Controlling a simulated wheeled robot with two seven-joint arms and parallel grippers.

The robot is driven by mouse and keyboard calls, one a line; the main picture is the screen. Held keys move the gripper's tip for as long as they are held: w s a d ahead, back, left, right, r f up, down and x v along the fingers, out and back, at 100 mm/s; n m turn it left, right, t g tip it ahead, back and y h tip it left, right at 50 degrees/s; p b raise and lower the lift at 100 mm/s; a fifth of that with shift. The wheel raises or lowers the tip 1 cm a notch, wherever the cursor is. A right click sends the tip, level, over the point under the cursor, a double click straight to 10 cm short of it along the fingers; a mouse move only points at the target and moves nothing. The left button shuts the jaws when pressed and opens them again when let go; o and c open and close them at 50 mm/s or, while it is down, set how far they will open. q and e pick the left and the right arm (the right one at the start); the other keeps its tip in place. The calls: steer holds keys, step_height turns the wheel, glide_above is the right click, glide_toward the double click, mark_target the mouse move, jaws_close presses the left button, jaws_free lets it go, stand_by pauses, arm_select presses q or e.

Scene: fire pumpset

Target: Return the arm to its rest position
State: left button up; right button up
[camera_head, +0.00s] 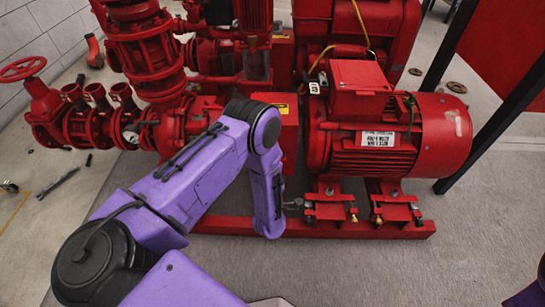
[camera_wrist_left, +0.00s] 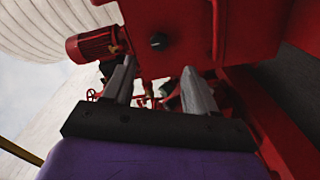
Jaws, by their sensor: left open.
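My left arm (camera_head: 185,185) is purple with dark joints and reaches in from the lower left across the pumpset. Its forearm bends down, and the left gripper (camera_head: 296,204) shows small and grey beside the red motor feet, just above the base rail. In the left wrist view the two grey fingers of the left gripper (camera_wrist_left: 160,82) stand apart with nothing held between them. Red machine parts lie close beyond the fingers. Whether they touch anything cannot be told. My right gripper is out of view.
The red motor (camera_head: 395,135) stands right of the arm on a red base rail (camera_head: 330,229). Red pipework and valves (camera_head: 70,115) stand behind on the left. A dark tool (camera_head: 57,184) lies on the floor at left. Grey floor (camera_head: 390,270) in front is clear.

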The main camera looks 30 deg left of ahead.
arm_select(q)
steer(key=shift+s, duration=0.1)
stand_by(0.4)
steer(key=s+d+f+m+g+h, duration=0.3)
steer(key=s+f+m+g+h, duration=0.25)
steer(key=s+f+m, duration=0.55)
steer(key=s+a+r+m+g, duration=0.15)
steer(key=s+g, duration=0.55)
steer(key=s, duration=1.2)
step_height(320, 180, up, 22)
steer(key=p, duration=2.2)
steer(key=shift+w+a+r, duration=0.15)
steer(key=shift+w+a, duration=0.15)
steer(key=shift+w, duration=0.05)
